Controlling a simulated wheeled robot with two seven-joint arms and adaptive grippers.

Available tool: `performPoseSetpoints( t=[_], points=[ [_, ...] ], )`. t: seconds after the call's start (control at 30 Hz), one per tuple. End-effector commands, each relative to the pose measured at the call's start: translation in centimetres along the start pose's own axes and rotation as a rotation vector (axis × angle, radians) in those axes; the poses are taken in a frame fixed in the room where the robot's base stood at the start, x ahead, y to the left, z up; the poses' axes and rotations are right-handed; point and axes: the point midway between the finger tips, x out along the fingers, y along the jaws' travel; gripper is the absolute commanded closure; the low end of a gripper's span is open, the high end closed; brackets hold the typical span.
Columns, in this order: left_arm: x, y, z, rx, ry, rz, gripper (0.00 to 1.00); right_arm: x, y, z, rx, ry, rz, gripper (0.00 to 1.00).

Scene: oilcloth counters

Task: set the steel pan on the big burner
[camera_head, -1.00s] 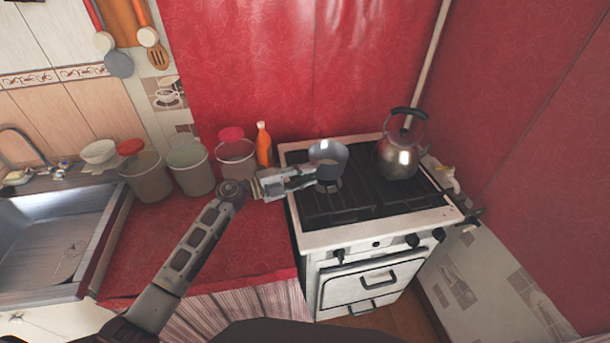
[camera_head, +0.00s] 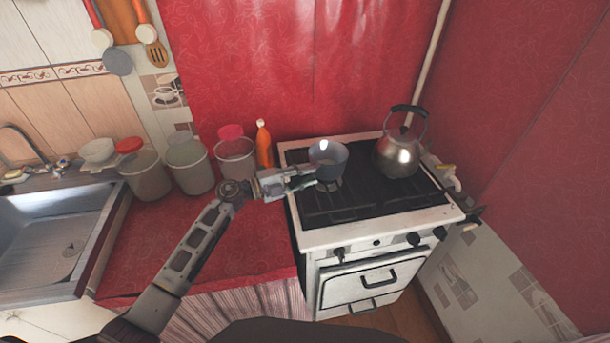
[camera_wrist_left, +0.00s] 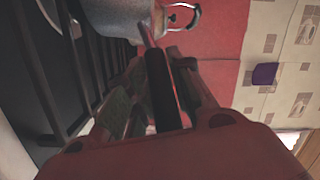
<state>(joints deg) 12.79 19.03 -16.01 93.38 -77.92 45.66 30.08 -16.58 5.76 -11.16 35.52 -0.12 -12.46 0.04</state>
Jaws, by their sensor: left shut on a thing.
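The steel pan (camera_head: 328,162) is over the back left part of the stove top, with its opening up. I cannot tell whether its bottom touches the grate. My left gripper (camera_head: 308,180) is shut on the pan's handle, at the left edge of the stove. In the left wrist view the black handle (camera_wrist_left: 160,85) lies between the fingers. The stove's burners (camera_head: 340,205) are dark under black grates, and the one below the pan is mostly hidden. My right gripper is not in view.
A steel kettle (camera_head: 398,155) stands on the back right of the stove, close to the pan. An orange bottle (camera_head: 264,147) and several lidded containers (camera_head: 190,168) stand left of the stove. The front of the grate is clear.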

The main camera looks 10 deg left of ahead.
Motion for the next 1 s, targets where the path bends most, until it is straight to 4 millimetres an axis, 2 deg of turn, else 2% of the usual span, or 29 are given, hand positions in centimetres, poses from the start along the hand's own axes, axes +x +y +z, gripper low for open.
performPoseSetpoints(
  t=[0.33,0.83,0.87,1.0],
  points=[
    [0.03,0.08,0.08,0.003,0.001,-0.005,1.0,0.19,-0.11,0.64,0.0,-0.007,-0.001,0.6],
    [0.02,0.61,0.23,0.003,0.001,-0.004,1.0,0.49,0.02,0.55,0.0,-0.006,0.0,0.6],
    [0.02,0.59,0.22,0.003,0.001,-0.005,0.75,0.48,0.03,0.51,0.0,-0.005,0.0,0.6],
    [0.02,0.63,0.22,0.003,0.001,-0.004,0.57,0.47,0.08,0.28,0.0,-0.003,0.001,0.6]
  ],
)
